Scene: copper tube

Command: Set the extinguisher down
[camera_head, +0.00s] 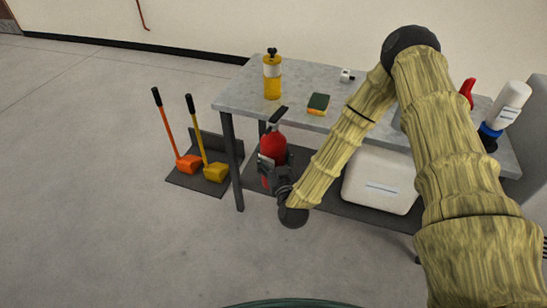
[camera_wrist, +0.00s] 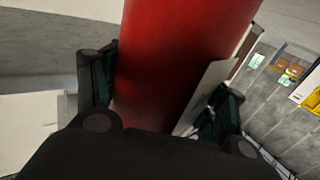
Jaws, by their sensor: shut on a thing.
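The red extinguisher (camera_head: 272,146), with a black handle and a pale label, is upright in front of the table's left part in the head view. My gripper (camera_head: 267,174) is shut on its body, below the handle. In the wrist view the red cylinder (camera_wrist: 185,50) fills the middle, with one finger of my gripper (camera_wrist: 160,100) on each side. The extinguisher's base is largely hidden behind my gripper in the head view, so I cannot tell if it touches the mat below.
The grey table (camera_head: 235,94) bears a yellow bottle (camera_head: 272,78), a sponge (camera_head: 318,103) and white bottles at the right. A white container (camera_head: 380,180) stands under it on a dark mat (camera_head: 258,203). Orange and yellow long-handled tools stand at the left. Open floor lies in front.

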